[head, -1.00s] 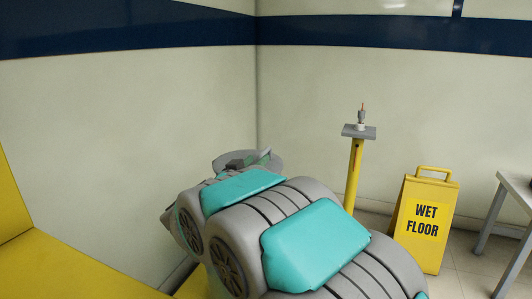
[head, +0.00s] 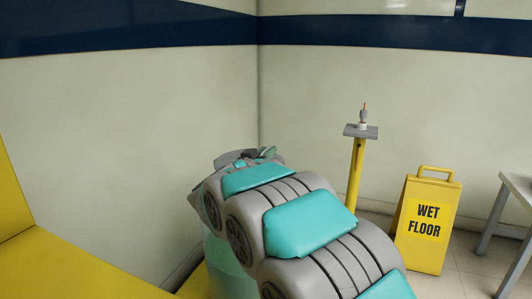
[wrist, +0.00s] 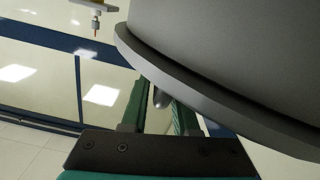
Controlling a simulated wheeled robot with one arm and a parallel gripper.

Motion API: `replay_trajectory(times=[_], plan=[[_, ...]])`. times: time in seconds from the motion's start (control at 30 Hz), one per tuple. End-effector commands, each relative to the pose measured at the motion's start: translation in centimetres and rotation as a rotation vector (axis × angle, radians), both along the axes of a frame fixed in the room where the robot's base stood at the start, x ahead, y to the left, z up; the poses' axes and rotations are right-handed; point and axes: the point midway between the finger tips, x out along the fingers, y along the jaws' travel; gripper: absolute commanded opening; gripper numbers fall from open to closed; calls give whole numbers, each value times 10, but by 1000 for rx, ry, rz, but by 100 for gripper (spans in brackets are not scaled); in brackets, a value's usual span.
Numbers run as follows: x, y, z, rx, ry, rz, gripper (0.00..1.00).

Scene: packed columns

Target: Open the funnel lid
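The funnel lid appears to be the grey disc (head: 223,160) in the head view, mostly hidden behind my arm. In the wrist view a large dark grey round body with a rim (wrist: 225,60), likely the same lid, fills the upper right. A small grey rounded knob (wrist: 161,98) shows below its rim, between the fingers. My gripper (wrist: 160,98) has two green fingers standing apart on either side of the knob, with gaps visible. My gripper also shows small at the arm's far end in the head view (head: 264,153). Contact with the knob cannot be told.
A pale green body (head: 228,268) stands below my arm. A yellow post (head: 355,180) with a small fitting on its top plate stands to the right. A yellow wet floor sign (head: 427,222) and a grey table (head: 515,195) are farther right. Yellow panels (head: 50,265) lie at left.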

Motion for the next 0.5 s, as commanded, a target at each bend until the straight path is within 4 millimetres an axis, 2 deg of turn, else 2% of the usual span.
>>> replay_trajectory(times=[0.03,0.23,0.5], plan=[[0,0,0,0,0,0,21],[0,0,0,0,0,0,0],[0,-1,0,1,-1,-1,0]])
